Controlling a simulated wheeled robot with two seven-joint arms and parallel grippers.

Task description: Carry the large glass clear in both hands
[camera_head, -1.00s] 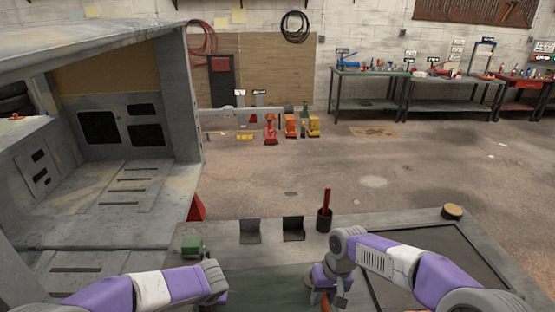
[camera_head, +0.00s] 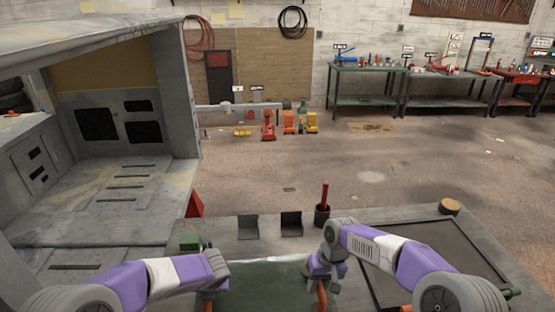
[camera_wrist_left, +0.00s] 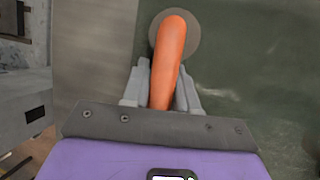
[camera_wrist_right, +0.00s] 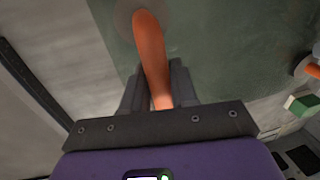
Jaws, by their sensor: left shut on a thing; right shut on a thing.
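The large glass (camera_head: 265,283) is a dark green, see-through pane at the bottom middle of the head view, with a bright far edge. Orange handles on round pads stand on it. My left gripper (camera_wrist_left: 160,92) is shut around one orange handle (camera_wrist_left: 170,50). My right gripper (camera_wrist_right: 158,92) is shut around the other orange handle (camera_wrist_right: 149,45). In the head view my right gripper (camera_head: 322,279) shows above its handle; the left fingers are mostly hidden. The near edge of the glass is out of view. I cannot tell how high it is above the bench.
The grey bench holds two dark angle brackets (camera_head: 248,227), a black cup (camera_head: 322,216) with a red stick, a green block (camera_head: 190,242) and a wooden puck (camera_head: 449,207). A dark framed panel (camera_head: 430,262) lies right. A large grey cab-like frame (camera_head: 175,100) stands left. Open floor lies beyond.

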